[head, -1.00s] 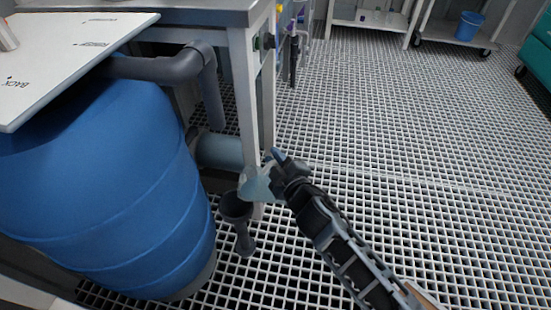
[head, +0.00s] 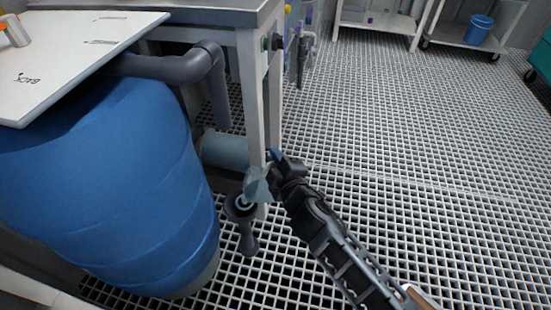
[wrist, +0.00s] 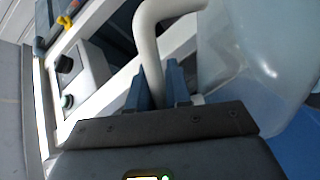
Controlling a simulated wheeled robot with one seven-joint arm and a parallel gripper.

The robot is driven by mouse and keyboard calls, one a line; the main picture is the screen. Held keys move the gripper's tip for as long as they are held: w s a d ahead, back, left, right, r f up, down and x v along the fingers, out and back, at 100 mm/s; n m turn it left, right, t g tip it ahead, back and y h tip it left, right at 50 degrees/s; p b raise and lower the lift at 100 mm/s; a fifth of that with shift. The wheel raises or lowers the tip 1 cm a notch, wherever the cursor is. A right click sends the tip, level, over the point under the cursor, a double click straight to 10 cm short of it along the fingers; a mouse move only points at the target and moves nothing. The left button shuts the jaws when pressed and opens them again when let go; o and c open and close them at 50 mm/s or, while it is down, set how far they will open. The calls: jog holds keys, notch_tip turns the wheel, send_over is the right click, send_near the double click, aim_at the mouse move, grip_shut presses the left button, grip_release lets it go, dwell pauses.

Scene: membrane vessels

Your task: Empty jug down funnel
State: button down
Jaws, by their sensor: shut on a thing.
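My gripper (head: 276,163) is shut on the handle of a translucent jug (head: 258,184). In the wrist view the blue fingertips (wrist: 158,88) close around the pale handle, and the jug's clear body (wrist: 265,60) fills the right side. The jug is tilted with its mouth end down to the left, at the mouth of the dark grey funnel (head: 246,240). A pale bluish patch shows inside the funnel's mouth; it looks like liquid, but I cannot tell the jug's remaining content.
A large blue barrel (head: 110,190) with a white lid board (head: 75,55) stands left of the funnel. A bench leg (head: 272,110) rises just behind the jug. Grated floor (head: 420,170) to the right is open. A cart with a blue bucket (head: 474,28) stands far back.

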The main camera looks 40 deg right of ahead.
aim_at(255, 169)
jog(key=shift+w+a+r, duration=0.1)
jog(key=shift+w+a+r+n, duration=0.15)
jog(key=shift+a+r+n, duration=0.05)
jog(key=shift+a+n, duration=0.2)
jog(key=shift+w+a+r+n, duration=0.15)
jog(key=shift+a+n, duration=0.2)
jog(key=shift+n, duration=0.05)
jog(key=shift+w+a+r+n+g+h, duration=0.15)
jog(key=shift+w+a+n, duration=0.1)
jog(key=shift+a, duration=0.3)
jog(key=shift+w+a+r+n+g+h, duration=0.1)
jog(key=shift+w+a+r+n+h, duration=0.15)
jog(key=shift+a, duration=0.25)
jog(key=shift+w+a+r+n+g+h, duration=0.1)
jog(key=shift+w+a+n, duration=0.15)
jog(key=shift+a, duration=0.3)
jog(key=shift+a+r+p, duration=0.1)
jog(key=shift+a+p, duration=0.05)
jog(key=shift+p, duration=0.15)
jog(key=shift+w+a+r+n+p, duration=0.15)
jog(key=shift+w+a+n+p, duration=0.1)
jog(key=shift+a+n, duration=0.25)
jog(key=shift+w+a+r+n+p, duration=0.1)
jog(key=shift+w+a+r+n, duration=0.1)
jog(key=shift+a+n, duration=0.2)
